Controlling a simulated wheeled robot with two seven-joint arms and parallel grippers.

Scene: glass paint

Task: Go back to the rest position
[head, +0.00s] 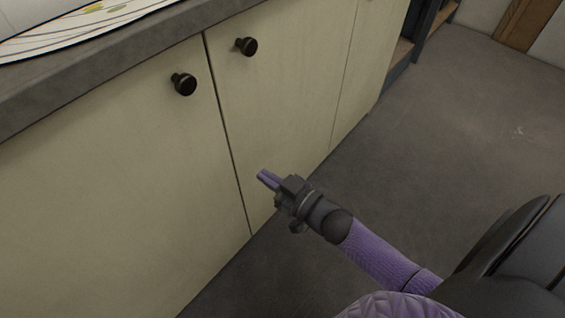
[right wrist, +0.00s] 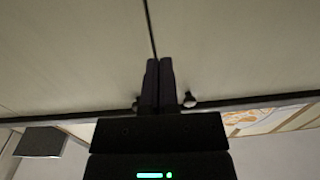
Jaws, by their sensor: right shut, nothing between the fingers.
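My right gripper (head: 267,180) is in the middle of the head view, in front of the cream cabinet doors (head: 110,180) and below their knobs. Its purple-grey fingers are together with nothing between them. In the right wrist view the closed fingers (right wrist: 159,82) point at the seam between two doors. I cannot tell whether the fingertips touch the cabinet. My left gripper is not in the head view.
Two dark round knobs, a left one (head: 184,84) and a right one (head: 246,46), stick out from the doors. A grey countertop (head: 120,42) runs above them, with a patterned item (head: 75,30) on it. Bare grey floor (head: 460,130) lies to the right.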

